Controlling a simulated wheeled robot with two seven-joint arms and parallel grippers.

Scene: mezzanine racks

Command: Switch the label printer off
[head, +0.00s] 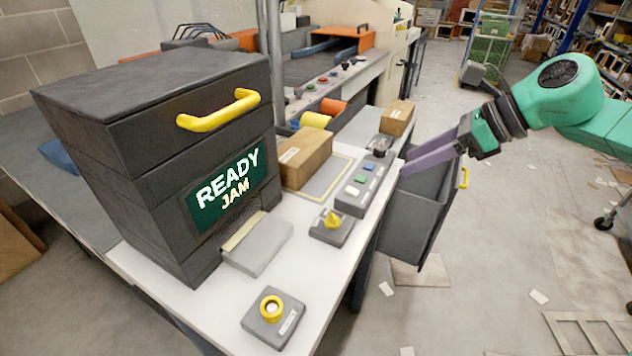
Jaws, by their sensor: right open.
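The label printer (105,150) is a large dark grey box at the left on a white-topped bench. It has a yellow handle, and its lit screen (228,190) reads "READY JAM". On the bench are a yellow rotary knob on a grey box (332,226), a yellow-ringed round button on a grey box (272,312), a strip of green and pale buttons (363,186) and a small dark-knobbed box (380,147). Which one belongs to the printer I cannot tell. My right gripper (405,164) is open and empty, by the bench's right edge near the button strip. My left gripper is out of view.
Brown cartons (305,158) and (397,117) stand on the bench. A grey slotted tray sits before the printer. The floor at right has scattered papers and a pale frame (590,335).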

